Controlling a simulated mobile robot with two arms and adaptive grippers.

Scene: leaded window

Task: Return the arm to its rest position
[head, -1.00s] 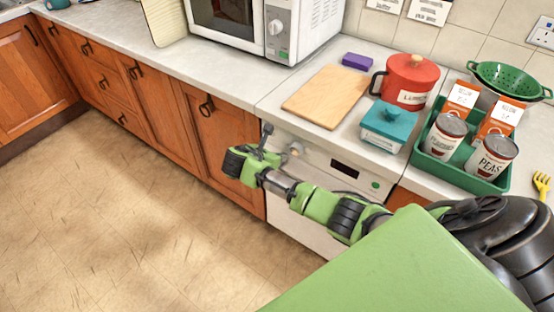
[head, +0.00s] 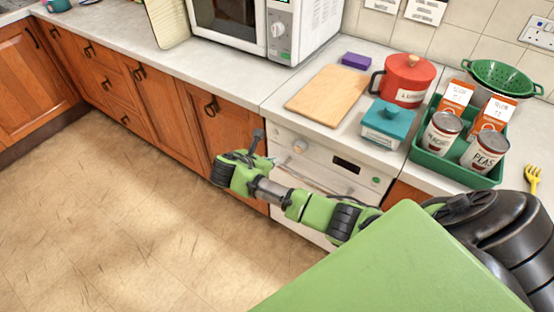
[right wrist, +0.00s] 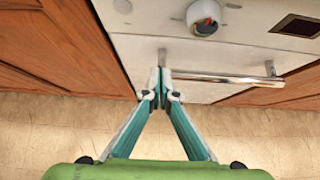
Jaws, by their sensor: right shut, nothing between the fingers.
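My right gripper (head: 266,160) is in front of the lower cabinets and the white oven (head: 325,165), below the counter edge. In the right wrist view its two teal fingers (right wrist: 164,92) meet at the tips, shut and empty. Beyond the tips are the oven front (right wrist: 225,55), its knob (right wrist: 203,17) and its metal handle bar (right wrist: 222,77). The fingertips overlap the oven front near the left end of the bar in that view; I cannot tell the gap. My left gripper is not in view.
On the counter are a wooden board (head: 327,95), red pot (head: 405,78), teal box (head: 387,122), purple sponge (head: 356,60), green tray (head: 447,168) with cans and cartons, a green colander (head: 503,75) and a microwave (head: 245,22). The tan floor (head: 110,220) at left is clear.

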